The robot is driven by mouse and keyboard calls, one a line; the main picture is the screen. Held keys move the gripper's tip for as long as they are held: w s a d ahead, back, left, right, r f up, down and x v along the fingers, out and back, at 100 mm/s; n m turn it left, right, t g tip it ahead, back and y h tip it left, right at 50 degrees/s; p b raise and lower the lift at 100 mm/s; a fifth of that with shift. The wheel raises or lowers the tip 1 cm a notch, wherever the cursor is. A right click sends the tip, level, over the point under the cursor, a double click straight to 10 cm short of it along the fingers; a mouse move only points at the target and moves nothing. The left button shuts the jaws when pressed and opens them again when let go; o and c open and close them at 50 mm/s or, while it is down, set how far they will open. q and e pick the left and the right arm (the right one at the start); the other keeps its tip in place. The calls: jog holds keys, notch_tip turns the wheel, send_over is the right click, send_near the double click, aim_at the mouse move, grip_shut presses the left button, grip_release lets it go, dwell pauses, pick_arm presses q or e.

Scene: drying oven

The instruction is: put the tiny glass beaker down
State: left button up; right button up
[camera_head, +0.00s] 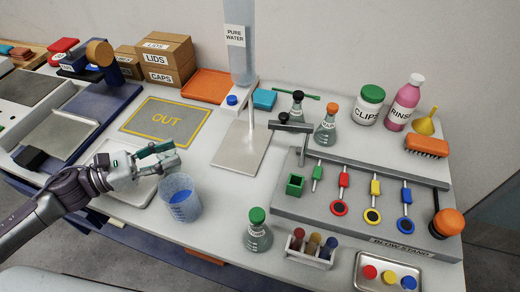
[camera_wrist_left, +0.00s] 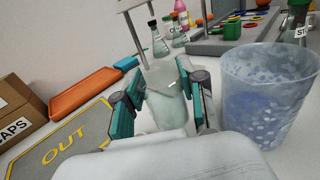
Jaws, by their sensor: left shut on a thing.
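My left gripper (camera_head: 163,157) is shut on the tiny glass beaker (camera_wrist_left: 167,100), which shows as a pale, see-through shape between the two teal finger pads in the left wrist view. In the head view the fingers and hand hide most of the beaker, so its outline and tilt are hard to tell. The gripper is above the table between the grey OUT mat (camera_head: 150,117) and a large translucent blue beaker (camera_head: 181,207). The large beaker also stands close on the right in the left wrist view (camera_wrist_left: 262,100). My right gripper is not in view.
A pale tray (camera_head: 133,195) lies below the left hand. The OUT mat is bare. A metal stand plate (camera_head: 238,152) lies right of the mat, with an orange tray (camera_head: 207,86) behind. A green-capped flask (camera_head: 258,236) stands at the front, beside the tool rack (camera_head: 300,210).

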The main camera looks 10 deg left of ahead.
pick_arm(q)
jog(key=shift+w+d+r, duration=0.1)
jog(key=shift+w+d, duration=0.1)
jog(key=shift+w, duration=0.05)
jog(key=shift+w+d+r, duration=0.15)
jog(key=shift+w+d, duration=0.05)
jog(key=shift+d, duration=0.1)
jog(key=p+x, duration=0.5)
jog(key=x, duration=1)
jog(key=shift+w+d, duration=0.2)
jog(key=shift+d, duration=0.05)
jog(key=shift+w+d+f, duration=0.1)
jog(key=shift+d+f, duration=0.1)
notch_tip(320, 180, down, 4)
jog(key=shift+r+p, duration=0.25)
jog(key=shift+p, duration=0.1)
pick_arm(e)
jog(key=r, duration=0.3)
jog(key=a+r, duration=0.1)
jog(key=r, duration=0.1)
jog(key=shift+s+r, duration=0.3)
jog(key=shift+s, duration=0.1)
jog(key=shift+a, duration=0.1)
